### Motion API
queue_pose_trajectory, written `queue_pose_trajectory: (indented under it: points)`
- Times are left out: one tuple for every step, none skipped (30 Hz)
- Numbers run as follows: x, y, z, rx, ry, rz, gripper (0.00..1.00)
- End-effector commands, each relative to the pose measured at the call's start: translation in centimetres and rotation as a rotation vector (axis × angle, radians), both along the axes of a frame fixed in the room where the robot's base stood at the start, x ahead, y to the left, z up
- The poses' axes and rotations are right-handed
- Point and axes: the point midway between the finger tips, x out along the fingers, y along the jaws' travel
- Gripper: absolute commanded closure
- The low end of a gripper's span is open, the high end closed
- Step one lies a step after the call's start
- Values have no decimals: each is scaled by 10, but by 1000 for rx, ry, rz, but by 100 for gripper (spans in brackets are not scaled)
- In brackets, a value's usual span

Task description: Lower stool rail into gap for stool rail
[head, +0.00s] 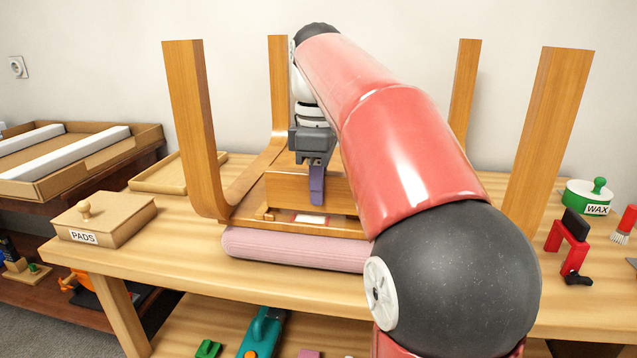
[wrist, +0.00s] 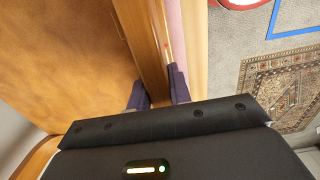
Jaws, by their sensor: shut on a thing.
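The stool stands upside down on the workbench, its wooden legs (head: 196,130) pointing up. My gripper (head: 316,192) is shut on the stool rail (head: 285,187), a flat wooden board held on edge and roughly level, between the legs. In the wrist view the rail (wrist: 148,45) runs between the purple fingers of my gripper (wrist: 158,92). The rail is just above or at the stool's underside frame (head: 250,224); I cannot tell whether they touch. The gap for the rail is not clearly visible, and my arm hides the frame's right side.
A pink pad (head: 290,249) lies under the stool's front edge. A PADS box (head: 105,220) and a shallow tray (head: 172,178) are on the left. A green WAX tin (head: 590,197) and a red clamp (head: 568,245) are on the right. The stool legs stand close around my arm.

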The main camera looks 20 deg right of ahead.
Motion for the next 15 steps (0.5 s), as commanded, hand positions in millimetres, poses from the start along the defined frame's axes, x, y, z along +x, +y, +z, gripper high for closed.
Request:
queue_pose_trajectory:
  points:
    - [0, 0, -1, -1, -1, 0, 100]
    - [0, 0, -2, -1, -1, 0, 100]
    - [0, 0, -3, -1, -1, 0, 100]
    - [0, 0, -3, -1, -1, 0, 100]
    - [0, 0, -4, -1, -1, 0, 100]
    - [0, 0, -5, -1, -1, 0, 100]
    - [0, 0, -6, 0, 0, 0, 100]
    - [0, 0, -7, 0, 0, 0, 100]
    - [0, 0, -8, 0, 0, 0, 100]
    - [0, 0, -9, 0, 0, 0, 100]
    - [0, 0, -9, 0, 0, 0, 100]
    - [0, 0, -10, 0, 0, 0, 100]
    - [0, 0, -11, 0, 0, 0, 100]
    - [0, 0, -12, 0, 0, 0, 100]
    - [0, 0, -13, 0, 0, 0, 100]
